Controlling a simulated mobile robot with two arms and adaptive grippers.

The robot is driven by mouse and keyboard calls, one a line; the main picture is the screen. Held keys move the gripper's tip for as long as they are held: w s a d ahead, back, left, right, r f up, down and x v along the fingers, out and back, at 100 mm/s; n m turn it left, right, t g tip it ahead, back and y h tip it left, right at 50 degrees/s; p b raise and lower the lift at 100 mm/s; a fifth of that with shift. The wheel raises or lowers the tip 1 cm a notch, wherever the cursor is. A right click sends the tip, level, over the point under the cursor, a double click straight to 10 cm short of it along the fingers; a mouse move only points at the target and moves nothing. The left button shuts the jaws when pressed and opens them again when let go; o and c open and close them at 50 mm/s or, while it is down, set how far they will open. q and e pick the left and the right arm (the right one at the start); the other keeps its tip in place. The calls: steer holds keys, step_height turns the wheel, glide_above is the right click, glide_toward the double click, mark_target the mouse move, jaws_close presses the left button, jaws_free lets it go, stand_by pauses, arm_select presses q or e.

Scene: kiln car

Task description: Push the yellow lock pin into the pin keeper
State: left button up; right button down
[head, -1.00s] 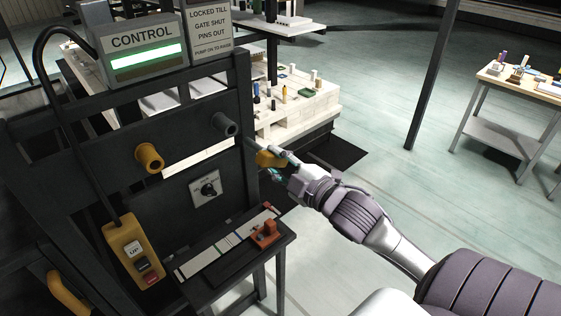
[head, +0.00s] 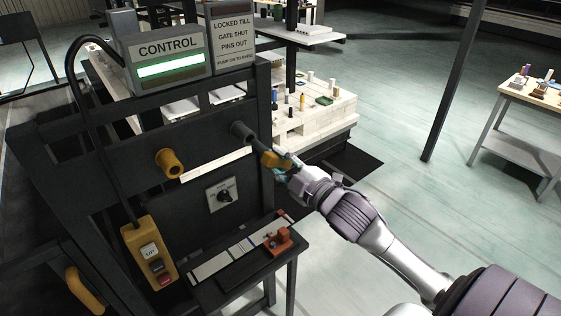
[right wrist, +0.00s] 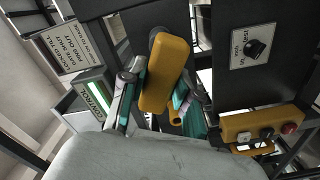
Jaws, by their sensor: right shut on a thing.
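My right gripper (head: 281,165) is shut on the yellow handle of the lock pin (head: 275,160), beside the right edge of the dark control frame. The yellow handle (right wrist: 165,75) stands large between the fingers in the right wrist view. A dark round tube on the frame, which looks like the pin keeper (head: 239,131), lies just up and left of the handle. The pin's dark shaft points toward this tube; I cannot tell how deep it sits inside. My left gripper is not in view.
A yellow tube (head: 169,162) sticks out of the panel to the left. A rotary switch (head: 224,195), a yellow push-button box (head: 149,252) and a shelf with an orange-red block (head: 279,241) are below.

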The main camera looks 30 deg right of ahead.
mark_target(262, 146)
steer(key=shift+r, duration=0.1)
stand_by(0.5)
steer(key=shift+w+a+p, duration=0.1)
steer(key=shift+w+p, duration=0.2)
steer(key=shift+w, duration=0.75)
steer(key=shift+w+a, duration=0.15)
steer(key=shift+w, duration=1.8)
steer(key=shift+w+p, duration=0.35)
steer(key=shift+w, duration=0.25)
steer(key=c, duration=0.5)
jaws_free()
steer(key=shift+s, duration=0.3)
steer(key=shift+s+p, duration=0.5)
steer(key=shift+s, duration=1.4)
